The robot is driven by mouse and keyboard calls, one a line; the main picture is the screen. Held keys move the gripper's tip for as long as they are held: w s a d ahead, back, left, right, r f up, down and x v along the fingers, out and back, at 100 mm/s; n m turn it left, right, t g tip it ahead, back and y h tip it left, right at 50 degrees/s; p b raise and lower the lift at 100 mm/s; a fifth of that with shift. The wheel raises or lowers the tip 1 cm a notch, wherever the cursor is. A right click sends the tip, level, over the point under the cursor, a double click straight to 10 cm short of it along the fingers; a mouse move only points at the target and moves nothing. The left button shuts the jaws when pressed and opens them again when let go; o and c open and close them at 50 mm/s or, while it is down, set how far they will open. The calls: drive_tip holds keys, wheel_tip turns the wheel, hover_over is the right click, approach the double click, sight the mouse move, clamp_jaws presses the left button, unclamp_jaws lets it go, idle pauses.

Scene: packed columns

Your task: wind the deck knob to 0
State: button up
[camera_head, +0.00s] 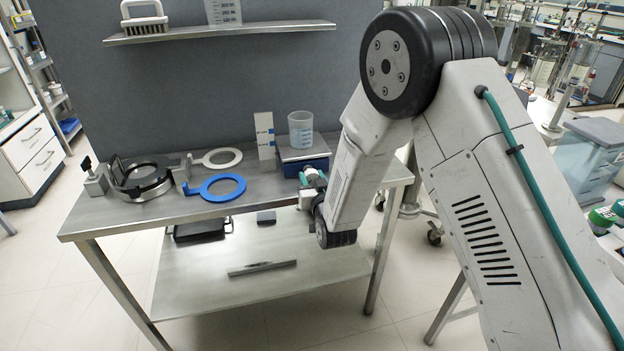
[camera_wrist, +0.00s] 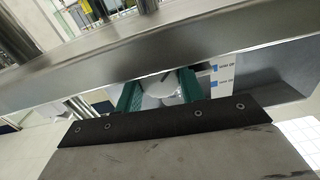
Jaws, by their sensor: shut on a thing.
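The blue deck unit (camera_head: 292,169) with a pale top plate stands at the right end of the steel bench, and a clear graduated beaker (camera_head: 301,128) rests on it. My gripper (camera_head: 313,179) is at the front of this unit, its green fingers close against it. In the wrist view the two green fingers (camera_wrist: 160,84) are shut on a pale rounded thing, likely the deck knob (camera_wrist: 161,88). The knob's scale and pointer are hidden, so its setting cannot be read. My forearm covers the unit's right side in the head view.
A white labelled box (camera_head: 265,136) stands left of the unit. A blue ring (camera_head: 222,197), a white ring (camera_head: 238,158) and a dark round clamp fixture (camera_head: 140,180) are farther left on the bench (camera_head: 270,195). A shelf (camera_head: 220,33) hangs above; dark items lie on the lower shelf.

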drive_tip(key=n, duration=0.4)
drive_tip(key=o, duration=1)
drive_tip(key=shift+c, duration=0.2)
drive_tip(key=shift+s, duration=0.1)
drive_tip(key=v, duration=0.7)
drive_tip(key=shift+s, duration=0.35)
drive_tip(key=shift+d, duration=0.1)
